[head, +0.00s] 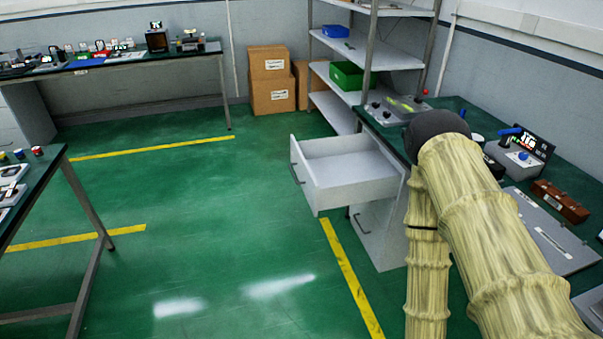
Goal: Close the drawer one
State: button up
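A white drawer (345,180) is pulled well out of the cabinet under the right-hand workbench. It looks empty, and a dark handle (296,174) sits on its front, which faces left. Below it is a second, closed drawer front with its own dark handle (361,223). My arm, covered in a pale yellow ribbed sleeve, reaches in from the lower right and hides part of the cabinet and bench. My gripper is not visible; I cannot see its fingers.
The right workbench (570,240) carries devices, including a box with a blue lever (518,155). A shelf unit (395,60) with a green bin (350,76) and cardboard boxes (270,82) stand behind. Another bench (30,195) is at left. Green floor left of the drawer is clear.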

aim_at(342, 171)
jog(key=u, duration=0.65)
jog(key=i, duration=0.85)
jog(key=u, duration=0.3)
